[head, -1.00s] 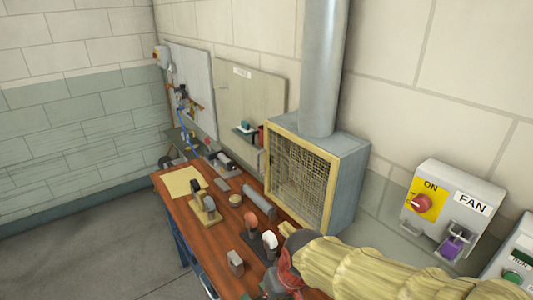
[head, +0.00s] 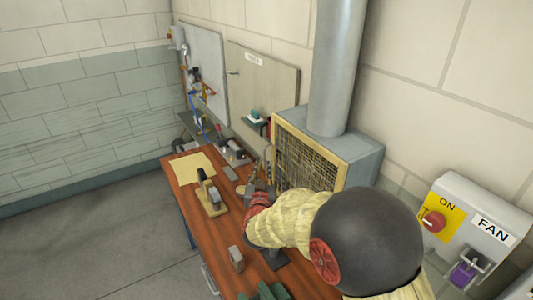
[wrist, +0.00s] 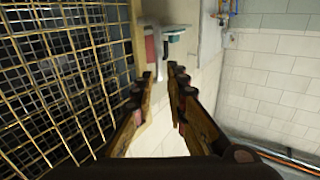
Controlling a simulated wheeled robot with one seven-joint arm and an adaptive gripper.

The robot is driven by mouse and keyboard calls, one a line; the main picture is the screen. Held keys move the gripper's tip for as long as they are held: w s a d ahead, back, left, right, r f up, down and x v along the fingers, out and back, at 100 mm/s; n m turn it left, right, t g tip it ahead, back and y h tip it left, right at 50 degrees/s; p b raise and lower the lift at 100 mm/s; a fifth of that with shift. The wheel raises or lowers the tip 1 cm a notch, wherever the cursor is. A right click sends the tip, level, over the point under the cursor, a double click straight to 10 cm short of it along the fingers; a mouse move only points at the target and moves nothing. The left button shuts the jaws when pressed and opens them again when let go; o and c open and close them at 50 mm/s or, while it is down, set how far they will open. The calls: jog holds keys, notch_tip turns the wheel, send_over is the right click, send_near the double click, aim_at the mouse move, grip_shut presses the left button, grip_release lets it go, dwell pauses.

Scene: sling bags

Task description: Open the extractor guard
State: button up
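The extractor guard (head: 305,163) is a yellow-framed wire mesh panel on the front of the grey extractor box (head: 362,164). It looks closed against the box. In the wrist view the mesh (wrist: 65,75) fills the left side, with its yellow frame edge (wrist: 136,40) near the fingers. My gripper (wrist: 162,74) is open, and I see nothing held between its fingers. I cannot tell whether a finger touches the frame.
A FAN switch box (head: 477,222) with a red knob at ON and a purple padlock (head: 463,273) is on the right wall. The wooden bench (head: 205,232) holds a wooden block tool (head: 210,195) and a yellow sheet (head: 190,168). A duct (head: 338,70) rises from the extractor.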

aim_at(264, 155)
jog(key=w, duration=0.8)
jog(key=shift+r, duration=0.15)
jog(key=shift+s, duration=0.1)
grip_shut()
dwell(0.6)
